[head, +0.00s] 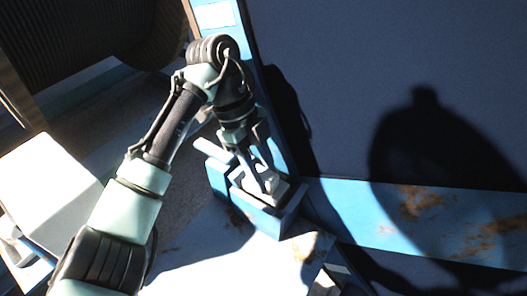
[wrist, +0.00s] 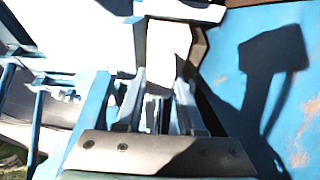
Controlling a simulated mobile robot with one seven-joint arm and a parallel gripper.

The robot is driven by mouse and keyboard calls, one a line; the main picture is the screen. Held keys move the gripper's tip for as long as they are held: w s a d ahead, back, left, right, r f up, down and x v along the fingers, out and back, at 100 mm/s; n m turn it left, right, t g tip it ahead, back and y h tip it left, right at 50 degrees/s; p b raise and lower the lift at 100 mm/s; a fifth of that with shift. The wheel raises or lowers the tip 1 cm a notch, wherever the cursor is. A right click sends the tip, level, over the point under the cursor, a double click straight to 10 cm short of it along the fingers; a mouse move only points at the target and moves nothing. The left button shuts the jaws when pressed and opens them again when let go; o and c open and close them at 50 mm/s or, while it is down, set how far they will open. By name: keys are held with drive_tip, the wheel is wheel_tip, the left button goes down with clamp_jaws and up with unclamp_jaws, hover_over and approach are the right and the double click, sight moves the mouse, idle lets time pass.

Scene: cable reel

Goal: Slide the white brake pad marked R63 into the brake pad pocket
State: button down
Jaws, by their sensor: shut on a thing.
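My gripper (head: 258,184) points down at the blue brake pad pocket (head: 265,220), a box-like holder beside the blue frame. It is shut on a white block, which I take to be the brake pad (head: 270,190). The pad sits at the pocket's open top; I cannot tell how deep it is or whether it touches the walls. In the wrist view my gripper's two fingers (wrist: 160,90) reach toward a bright white face (wrist: 168,42), likely the pad. No R63 mark is readable, and the fingers hide part of the pad.
A blue frame beam with rust patches (head: 420,205) runs right of the pocket, against a dark panel (head: 390,90). A large dark reel (head: 85,45) stands at upper left. A white box (head: 40,185) is at left. A sunlit pale surface (head: 215,250) lies before the pocket.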

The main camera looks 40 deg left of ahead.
drive_tip(key=shift+c, duration=2.2)
unclamp_jaws()
drive_tip(key=shift+f, duration=0.1)
drive_tip(key=b+v, duration=0.2)
drive_tip(key=v, duration=1.1)
drive_tip(key=shift+d, duration=0.1)
